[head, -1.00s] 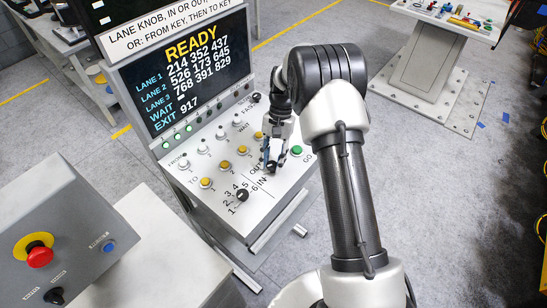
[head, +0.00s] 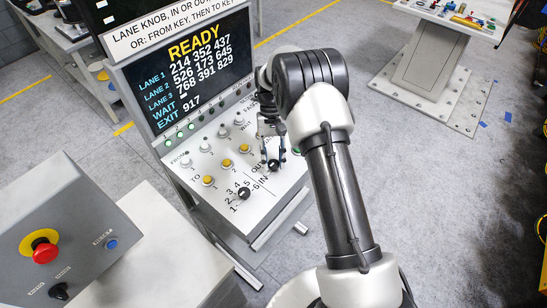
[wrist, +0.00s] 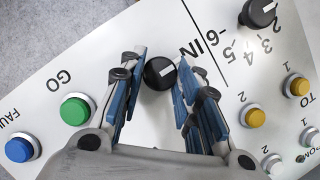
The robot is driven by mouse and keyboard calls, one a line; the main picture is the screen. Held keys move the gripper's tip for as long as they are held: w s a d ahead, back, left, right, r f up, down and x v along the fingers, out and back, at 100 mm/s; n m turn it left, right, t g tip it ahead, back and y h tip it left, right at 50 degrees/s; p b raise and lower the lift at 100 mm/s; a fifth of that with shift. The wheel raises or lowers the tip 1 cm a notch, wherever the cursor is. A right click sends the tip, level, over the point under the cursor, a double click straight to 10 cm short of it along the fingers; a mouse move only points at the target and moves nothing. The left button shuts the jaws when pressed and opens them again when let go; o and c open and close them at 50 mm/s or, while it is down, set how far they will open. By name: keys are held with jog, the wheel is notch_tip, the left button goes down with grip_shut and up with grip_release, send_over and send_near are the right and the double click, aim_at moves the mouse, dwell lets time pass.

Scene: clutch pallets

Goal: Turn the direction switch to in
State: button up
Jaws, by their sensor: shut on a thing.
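The direction switch, a black round knob with a white pointer line, stands on the console panel in the head view (head: 274,165) and between my fingertips in the wrist view (wrist: 160,73). My gripper (wrist: 158,78) has its blue-padded fingers on either side of the knob and is shut on it; it also shows in the head view (head: 272,152). In the wrist view the white line slants up and right, roughly toward the IN label (wrist: 206,40). The OUT label (head: 259,169) is partly hidden in the head view and covered in the wrist view.
The black lane knob (wrist: 258,13) with its numbers sits near the switch. A green GO button (wrist: 76,109) and a blue FAULT button (wrist: 21,149) lie on the other side. Yellow buttons (head: 208,181) line the panel. The screen (head: 194,70) reads READY.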

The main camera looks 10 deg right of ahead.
jog(key=o, duration=1.1)
jog(key=shift+c, duration=0.2)
jog(key=shift+r, duration=0.15)
jog(key=v, duration=1.1)
jog(key=shift+w+r, duration=0.25)
jog(key=shift+r, duration=0.1)
